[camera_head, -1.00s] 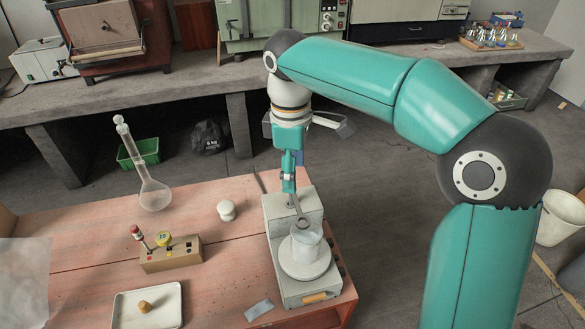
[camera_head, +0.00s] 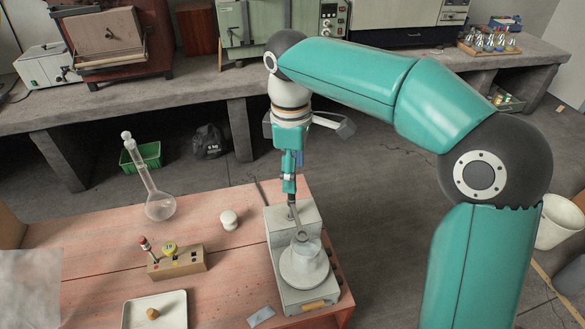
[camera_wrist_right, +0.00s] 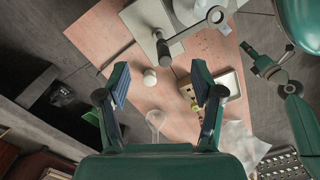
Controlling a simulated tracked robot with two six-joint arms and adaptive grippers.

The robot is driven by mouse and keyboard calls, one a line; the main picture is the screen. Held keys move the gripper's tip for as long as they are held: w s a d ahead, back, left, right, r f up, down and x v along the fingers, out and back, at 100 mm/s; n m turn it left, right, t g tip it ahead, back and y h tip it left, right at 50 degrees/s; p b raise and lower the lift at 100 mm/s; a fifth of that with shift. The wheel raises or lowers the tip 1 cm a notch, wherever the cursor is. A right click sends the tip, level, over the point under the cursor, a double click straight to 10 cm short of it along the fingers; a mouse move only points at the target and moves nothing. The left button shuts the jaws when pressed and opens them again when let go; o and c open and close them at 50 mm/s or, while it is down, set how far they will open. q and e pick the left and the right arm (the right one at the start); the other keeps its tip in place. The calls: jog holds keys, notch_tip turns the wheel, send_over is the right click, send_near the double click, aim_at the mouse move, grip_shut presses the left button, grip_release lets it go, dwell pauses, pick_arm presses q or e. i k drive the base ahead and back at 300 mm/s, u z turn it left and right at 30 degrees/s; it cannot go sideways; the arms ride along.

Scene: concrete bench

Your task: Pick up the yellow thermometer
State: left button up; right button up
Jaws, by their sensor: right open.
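The yellow thermometer (camera_head: 169,247) has a round yellow head and stands in a wooden block (camera_head: 178,263) on the pink table, beside a red-capped item (camera_head: 146,244). My right gripper (camera_head: 290,188) is over the back of the hotplate, to the right of the block. It is open and empty in the wrist view (camera_wrist_right: 165,88). A second teal gripper at the right of the wrist view, apparently my left (camera_wrist_right: 268,72), is too small to judge.
A long-necked flask (camera_head: 160,206), a white jar (camera_head: 229,220) and a white tray (camera_head: 135,318) with a small brown item surround the block. Some tabletop lies bare between them.

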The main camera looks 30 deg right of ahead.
aim_at(170, 247)
jog(key=k, duration=1)
